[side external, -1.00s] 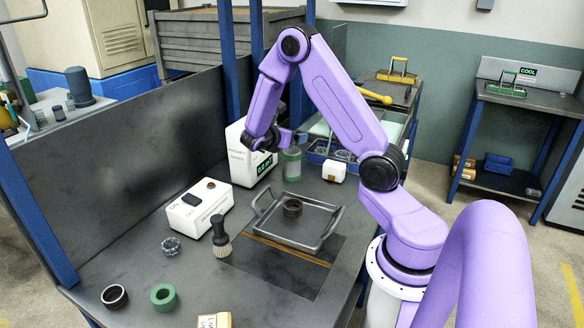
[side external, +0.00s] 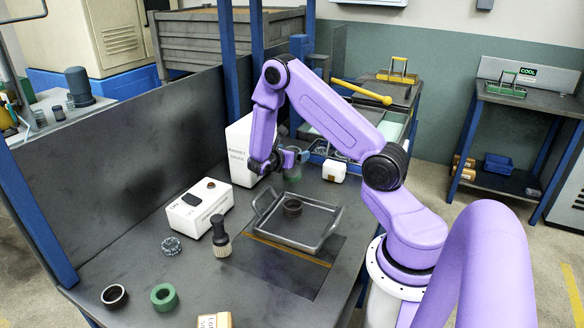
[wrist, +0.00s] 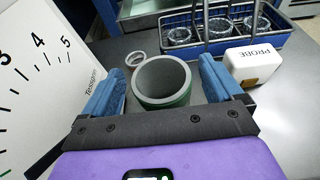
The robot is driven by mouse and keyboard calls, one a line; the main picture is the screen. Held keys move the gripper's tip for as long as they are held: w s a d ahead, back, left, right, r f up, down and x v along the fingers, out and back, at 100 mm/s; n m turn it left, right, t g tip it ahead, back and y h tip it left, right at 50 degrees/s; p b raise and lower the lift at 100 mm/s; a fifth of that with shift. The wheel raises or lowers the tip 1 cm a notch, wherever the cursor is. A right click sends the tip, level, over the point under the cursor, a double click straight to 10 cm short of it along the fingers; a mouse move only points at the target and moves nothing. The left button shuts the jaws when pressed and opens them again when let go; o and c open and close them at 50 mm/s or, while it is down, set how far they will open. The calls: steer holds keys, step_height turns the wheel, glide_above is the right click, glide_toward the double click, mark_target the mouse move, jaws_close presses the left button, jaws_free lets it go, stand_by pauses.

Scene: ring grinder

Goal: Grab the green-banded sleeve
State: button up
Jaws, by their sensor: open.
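The green-banded sleeve (wrist: 161,83) is a grey, hollow, upright cylinder with a green outer band, seen from above in the wrist view. It stands between the two blue fingers of my open gripper (wrist: 163,88), with a small gap on each side. In the side external view my gripper (side external: 287,158) is low over the bench at the sleeve and hides most of it.
A white dial box (wrist: 35,75) stands close on the left, a white PROBE block (wrist: 252,65) on the right. A small ring (wrist: 136,60) and a blue basket (wrist: 215,35) of rings are behind. A metal tray (side external: 318,228) lies nearer the front.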

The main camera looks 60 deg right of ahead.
steer(key=shift+x, duration=1.2)
steer(key=shift+r, duration=0.1)
steer(key=c, duration=1.3)
steer(key=shift+c, duration=0.2)
steer(key=shift+r, duration=0.1)
steer(key=shift+r, duration=0.45)
steer(key=s+a+r, duration=0.8)
steer(key=s+r, duration=0.3)
steer(key=r, duration=0.1)
steer(key=shift+a, duration=0.4)
